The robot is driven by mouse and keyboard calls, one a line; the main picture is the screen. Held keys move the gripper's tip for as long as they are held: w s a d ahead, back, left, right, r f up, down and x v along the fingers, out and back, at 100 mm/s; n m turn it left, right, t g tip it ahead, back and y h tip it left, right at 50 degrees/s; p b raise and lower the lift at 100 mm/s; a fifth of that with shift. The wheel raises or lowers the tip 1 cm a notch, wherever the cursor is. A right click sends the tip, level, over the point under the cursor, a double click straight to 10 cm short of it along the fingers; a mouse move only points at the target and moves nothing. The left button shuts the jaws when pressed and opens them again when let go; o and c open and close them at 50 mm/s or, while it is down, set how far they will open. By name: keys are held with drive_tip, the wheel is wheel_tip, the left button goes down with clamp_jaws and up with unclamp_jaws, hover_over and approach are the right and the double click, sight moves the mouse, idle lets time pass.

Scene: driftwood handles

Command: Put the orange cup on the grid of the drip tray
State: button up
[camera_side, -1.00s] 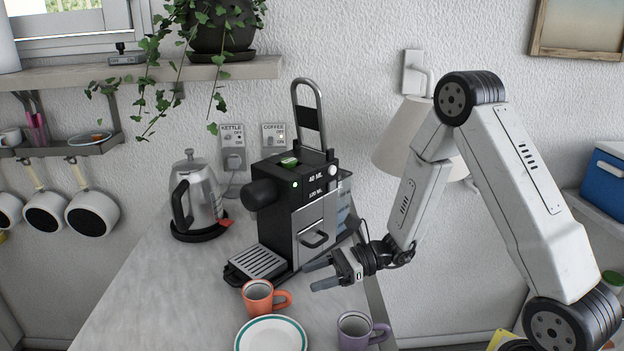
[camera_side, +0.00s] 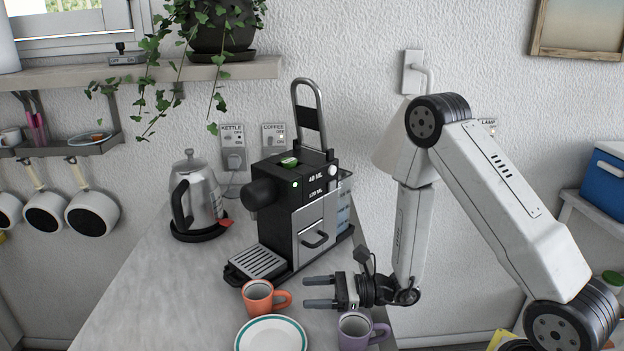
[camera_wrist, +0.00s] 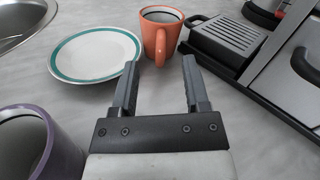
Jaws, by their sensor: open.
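The orange cup (camera_side: 259,297) stands upright on the counter in front of the drip tray, its handle toward my gripper. In the wrist view the orange cup (camera_wrist: 160,32) is ahead, just beyond the fingertips. The drip tray (camera_side: 257,264) has a ridged metal grid and sits at the foot of the black coffee machine (camera_side: 300,205); its grid is bare. In the wrist view the drip tray (camera_wrist: 227,36) is to the right of the cup. My gripper (camera_side: 304,292) is open and empty, level and low, right of the cup and apart from it.
A white plate with a green rim (camera_side: 271,335) lies close to the cup. A purple cup (camera_side: 355,330) stands just below my gripper in the side view. A kettle (camera_side: 197,195) stands at the back left. The counter's left part is clear.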

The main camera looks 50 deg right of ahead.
sight(285, 291)
drive_tip(key=shift+w+a, duration=0.2)
drive_tip(key=shift+x, duration=2.6)
drive_tip(key=shift+c, duration=0.2)
clamp_jaws()
